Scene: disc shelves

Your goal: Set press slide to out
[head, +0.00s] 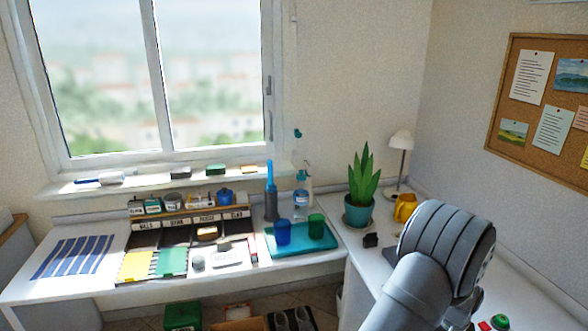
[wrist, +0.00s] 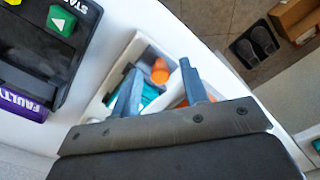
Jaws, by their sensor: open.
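My gripper (wrist: 160,67) shows in the wrist view with its two dark fingers apart, nothing held between them. It is above or near a white divided tray (wrist: 108,94) with orange and teal things in it; I cannot tell if it touches. A black unit (wrist: 72,72) at the upper left carries a green button (wrist: 61,20) with a white triangle and partly cut lettering. I cannot make out a press slide in either view. In the head view my arm hides part of the right counter, and the gripper is not visible.
In the head view, a plant in a teal pot (head: 358,215), a yellow can (head: 404,207) and a lamp (head: 400,141) stand behind my arm. A teal tray (head: 290,249) with cups is further left.

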